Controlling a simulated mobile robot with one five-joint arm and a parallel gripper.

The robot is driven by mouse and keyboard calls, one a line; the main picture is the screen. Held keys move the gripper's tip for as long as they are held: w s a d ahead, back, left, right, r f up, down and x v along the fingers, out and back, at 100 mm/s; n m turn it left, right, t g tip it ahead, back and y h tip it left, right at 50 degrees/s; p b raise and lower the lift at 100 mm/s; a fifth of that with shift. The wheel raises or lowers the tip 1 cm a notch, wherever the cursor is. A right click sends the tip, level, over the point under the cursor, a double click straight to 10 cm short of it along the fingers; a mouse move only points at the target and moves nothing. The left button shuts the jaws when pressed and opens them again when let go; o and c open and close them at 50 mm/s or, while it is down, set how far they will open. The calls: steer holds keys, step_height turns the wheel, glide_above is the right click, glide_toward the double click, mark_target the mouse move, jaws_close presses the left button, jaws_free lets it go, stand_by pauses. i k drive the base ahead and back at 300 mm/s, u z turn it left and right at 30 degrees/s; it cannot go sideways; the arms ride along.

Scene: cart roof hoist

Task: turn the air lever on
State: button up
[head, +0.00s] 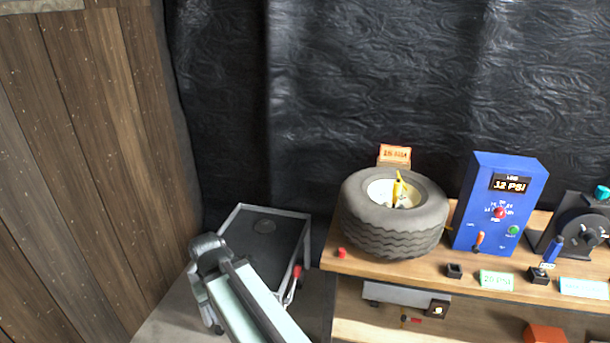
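A blue box (480,215) with a lit display reading 12 PSI stands on the wooden bench. An orange-handled lever (479,240) sits low on its front, with a red knob (499,213) and a green button (513,230) near it. A blue-handled lever (553,248) stands on a small black base to the right of the box. The labels are too small to tell which lever is the air lever. My arm reaches in from the bottom, well left of the bench.
A tire (393,238) lies flat on the bench (405,272), with a yellow part at its hub. A small red thing (341,253) is at the bench's left end. A grey cart (250,212) stands left of the bench. An orange block (545,334) is on the lower shelf.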

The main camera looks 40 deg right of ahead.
mark_target(475, 249)
steer(key=z, duration=0.45)
steer(key=k, duration=1.25)
steer(key=z, duration=0.7)
steer(key=i, duration=1.4)
steer(key=z, duration=0.95)
steer(key=k, duration=0.8)
steer(key=z, duration=0.15)
steer(key=i, duration=0.9)
steer(key=u, duration=0.05)
